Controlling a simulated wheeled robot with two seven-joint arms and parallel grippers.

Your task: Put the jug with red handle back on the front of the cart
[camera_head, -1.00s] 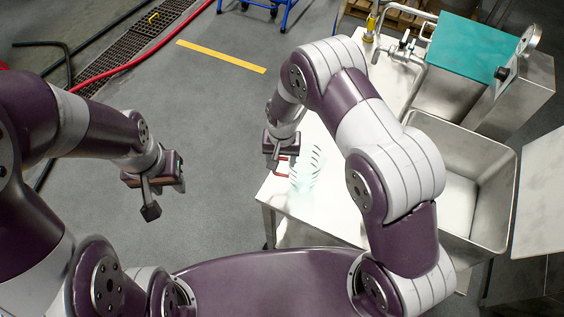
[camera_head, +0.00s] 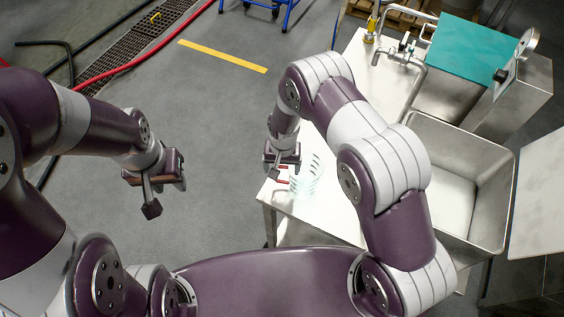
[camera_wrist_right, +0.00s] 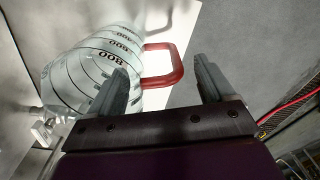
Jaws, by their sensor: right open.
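The clear jug (camera_head: 312,180) with graduation marks stands on the near left part of the white cart top (camera_head: 345,215). Its red handle (camera_head: 283,180) points left in the head view. In the right wrist view the jug (camera_wrist_right: 85,75) is at the left and its handle (camera_wrist_right: 178,65) shows between my fingertips. My right gripper (camera_head: 276,172) is open and empty at the handle; its fingers also show in the wrist view (camera_wrist_right: 160,75). I cannot tell whether they touch the handle. My left gripper (camera_head: 151,203) hangs over the floor, far left of the jug; its finger gap is unclear.
A sink basin (camera_head: 455,190) is at the right, with a teal-topped machine (camera_head: 475,48) behind it. Taps and pipes (camera_head: 400,52) stand at the back of the worktop. The grey floor (camera_head: 215,120) between my arms is clear. A red hose (camera_head: 130,60) lies at the back left.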

